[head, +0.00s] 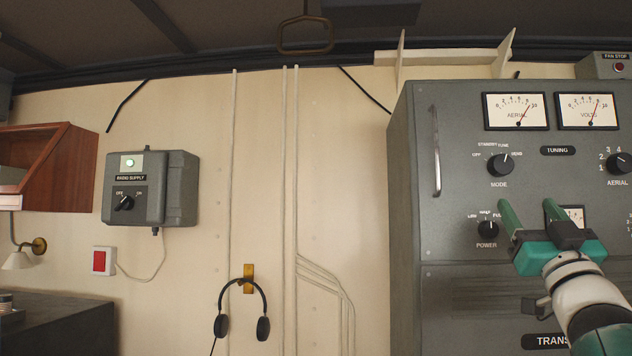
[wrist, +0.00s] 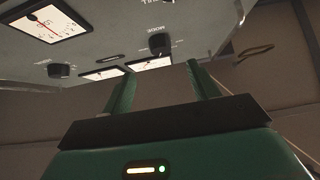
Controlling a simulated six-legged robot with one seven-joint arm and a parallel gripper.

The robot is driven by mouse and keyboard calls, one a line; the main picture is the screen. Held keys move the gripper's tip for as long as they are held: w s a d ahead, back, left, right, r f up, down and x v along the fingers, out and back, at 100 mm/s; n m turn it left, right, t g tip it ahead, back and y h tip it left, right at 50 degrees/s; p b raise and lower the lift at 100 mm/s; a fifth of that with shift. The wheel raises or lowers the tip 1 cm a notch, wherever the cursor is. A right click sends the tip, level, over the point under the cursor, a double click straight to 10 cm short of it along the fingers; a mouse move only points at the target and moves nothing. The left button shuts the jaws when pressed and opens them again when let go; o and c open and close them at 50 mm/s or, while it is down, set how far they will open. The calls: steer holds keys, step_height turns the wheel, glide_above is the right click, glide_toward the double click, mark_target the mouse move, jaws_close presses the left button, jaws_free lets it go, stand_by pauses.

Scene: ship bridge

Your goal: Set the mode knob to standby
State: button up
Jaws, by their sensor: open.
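The mode knob (head: 500,164) is a round black knob on the upper left of the grey transmitter cabinet's face. Its labels read off, standby, tune and send around the top. Its white mark points up and slightly right, near tune. The mode knob (wrist: 160,44) also shows in the wrist view, upside down, beyond the fingers. My gripper (head: 529,208) is open and empty, below and right of the mode knob and apart from it. Its two green fingers also show in the wrist view (wrist: 158,82).
The power knob (head: 488,229) is below the mode knob, left of my gripper. The aerial knob (head: 620,163) is at the right. A cabinet handle (head: 436,152) stands out at the left edge. A radio supply box (head: 151,188) and headphones (head: 242,310) are on the wall.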

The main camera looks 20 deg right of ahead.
mark_target(504, 170)
steer(key=shift+y, duration=0.3)
steer(key=x, duration=0.9)
steer(key=shift+r, duration=0.1)
steer(key=shift+w+d+r, duration=0.15)
steer(key=shift+r, duration=0.3)
steer(key=shift+w+d, duration=0.1)
steer(key=shift+w, duration=0.1)
steer(key=shift+s, duration=0.1)
steer(key=shift+c, duration=0.9)
steer(key=c, duration=0.8)
